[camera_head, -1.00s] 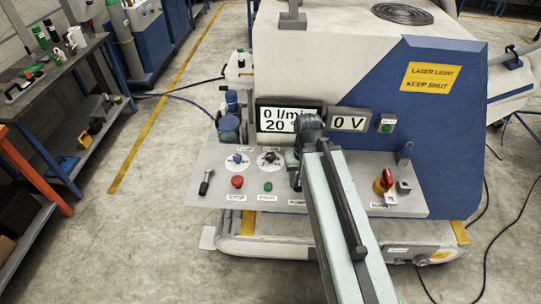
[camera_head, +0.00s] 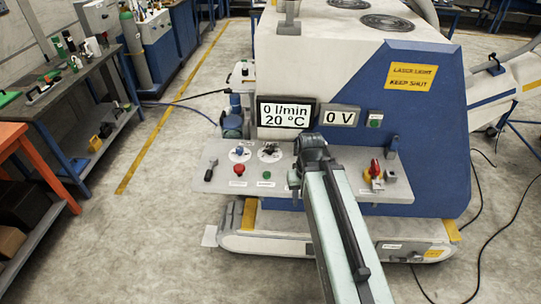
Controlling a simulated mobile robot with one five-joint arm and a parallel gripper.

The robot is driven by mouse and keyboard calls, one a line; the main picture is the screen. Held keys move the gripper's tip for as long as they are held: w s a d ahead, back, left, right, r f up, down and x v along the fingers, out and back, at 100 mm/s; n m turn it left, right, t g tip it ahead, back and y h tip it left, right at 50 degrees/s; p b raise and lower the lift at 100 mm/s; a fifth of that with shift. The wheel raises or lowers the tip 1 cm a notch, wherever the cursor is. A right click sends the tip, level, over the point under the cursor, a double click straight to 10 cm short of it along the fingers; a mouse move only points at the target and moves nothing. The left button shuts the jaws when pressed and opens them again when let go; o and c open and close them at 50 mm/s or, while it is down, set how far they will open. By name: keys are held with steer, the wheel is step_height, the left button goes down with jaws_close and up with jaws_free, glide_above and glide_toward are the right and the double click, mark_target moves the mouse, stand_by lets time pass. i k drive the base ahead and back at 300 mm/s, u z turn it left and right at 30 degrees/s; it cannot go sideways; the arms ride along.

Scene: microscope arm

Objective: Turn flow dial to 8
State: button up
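The machine's grey control panel (camera_head: 222,180) carries two round white dials side by side, one with a blue knob (camera_head: 239,151) and one with a dark knob (camera_head: 269,150). Their small labels are too blurred to read, so I cannot tell which is the flow dial. The display (camera_head: 284,114) above reads 0 l/min and 20 °C. My gripper (camera_head: 300,178) is at the far end of my arm, over the panel in the picture and right of both dials. Its fingers are too small and hidden to judge, and I see nothing held.
A red button (camera_head: 239,170), a green button (camera_head: 267,175) and a dark lever (camera_head: 209,168) are near the dials. A second display (camera_head: 339,116) reads 0 V. Floor is clear left of the machine.

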mark_target(269, 150)
steer(key=z, duration=1.75)
steer(key=k, duration=1.35)
steer(key=u, duration=2.2)
steer(key=i, duration=1.7)
steer(key=z, duration=0.05)
